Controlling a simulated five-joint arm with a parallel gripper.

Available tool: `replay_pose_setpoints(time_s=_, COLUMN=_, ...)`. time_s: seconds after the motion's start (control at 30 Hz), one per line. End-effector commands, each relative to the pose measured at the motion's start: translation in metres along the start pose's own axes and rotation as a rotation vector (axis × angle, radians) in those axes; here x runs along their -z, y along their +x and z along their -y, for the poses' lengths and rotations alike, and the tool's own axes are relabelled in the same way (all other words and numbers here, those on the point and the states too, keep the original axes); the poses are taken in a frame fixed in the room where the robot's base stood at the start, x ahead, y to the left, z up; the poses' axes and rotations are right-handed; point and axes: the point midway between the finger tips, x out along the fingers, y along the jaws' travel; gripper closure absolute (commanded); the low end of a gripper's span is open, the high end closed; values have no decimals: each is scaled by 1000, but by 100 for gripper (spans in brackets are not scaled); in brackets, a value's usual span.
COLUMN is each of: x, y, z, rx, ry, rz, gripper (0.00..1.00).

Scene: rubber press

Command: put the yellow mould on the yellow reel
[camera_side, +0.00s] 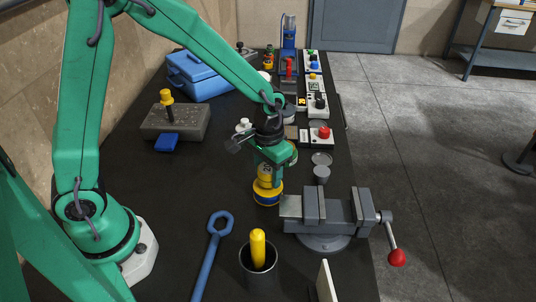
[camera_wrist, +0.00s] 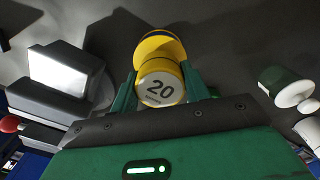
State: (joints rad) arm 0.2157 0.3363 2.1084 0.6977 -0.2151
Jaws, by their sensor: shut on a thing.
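The yellow mould (camera_wrist: 160,84) is a short yellow cylinder with a pale end face marked 20. My gripper (camera_side: 267,168) is shut on it, with one green finger on each side in the wrist view. In the side view the mould (camera_side: 264,182) is upright, directly above the yellow reel (camera_side: 267,197), which has a dark blue band and stands on the dark bench. In the wrist view the reel (camera_wrist: 160,43) shows just beyond the mould and is partly hidden by it. I cannot tell whether mould and reel touch.
A grey vise (camera_side: 325,215) stands close to the right. A blue ring spanner (camera_side: 212,255) and a cup (camera_side: 258,262) holding a yellow handle lie in front. A grey block (camera_side: 177,121) and blue toolbox (camera_side: 200,76) are at the back left; switch boxes are at the back right.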

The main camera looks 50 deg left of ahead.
Motion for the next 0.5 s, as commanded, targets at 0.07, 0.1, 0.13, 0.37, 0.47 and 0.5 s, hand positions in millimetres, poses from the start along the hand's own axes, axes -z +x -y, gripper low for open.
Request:
replay_pose_setpoints(time_s=0.07, x=0, y=8, z=0, rx=0, ry=0, rz=1, gripper=83)
replay_pose_setpoints(time_s=0.1, x=0, y=10, z=0, rx=0, ry=0, rz=1, gripper=83)
replay_pose_setpoints(time_s=0.13, x=0, y=12, z=0, rx=0, ry=0, rz=0, gripper=83)
replay_pose_setpoints(time_s=0.37, x=0, y=13, z=0, rx=0, ry=0, rz=-1, gripper=83)
replay_pose_setpoints(time_s=0.47, x=0, y=13, z=0, rx=0, ry=0, rz=-1, gripper=83)
replay_pose_setpoints(time_s=0.5, x=0, y=14, z=0, rx=0, ry=0, rz=-1, gripper=83)
